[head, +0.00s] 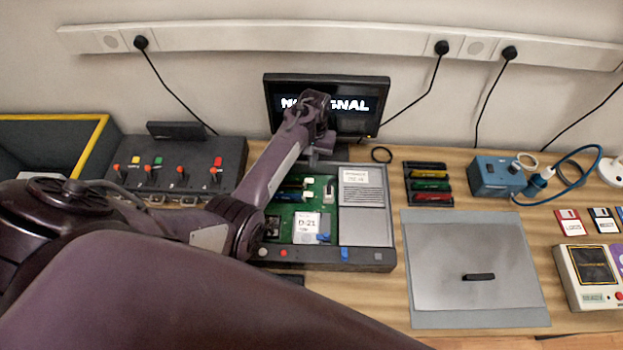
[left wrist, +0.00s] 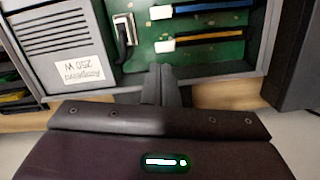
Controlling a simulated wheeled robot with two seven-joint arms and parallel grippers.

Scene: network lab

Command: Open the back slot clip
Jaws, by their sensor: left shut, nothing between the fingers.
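The open computer case (head: 375,258) stands on the bench with its green board (head: 273,212) showing. In the left wrist view the board (left wrist: 143,62) carries two slots with long modules, one blue (left wrist: 212,7) and one orange (left wrist: 210,36). The orange one lies nearer my gripper. White clips sit at their left ends, one by the blue module (left wrist: 160,12) and one by the orange (left wrist: 164,46). My left gripper (head: 313,160) is shut and empty at the back edge of the case; its fingertips (left wrist: 162,74) appear just short of the orange module's clip. My right gripper is out of view.
A monitor (head: 350,88) stands behind the case. A power supply (left wrist: 65,45) with a black cable (left wrist: 122,40) sits beside the slots. A switch box (head: 225,165) is left of the case; a grey panel (head: 440,240) lies right. My arm hides part of the board.

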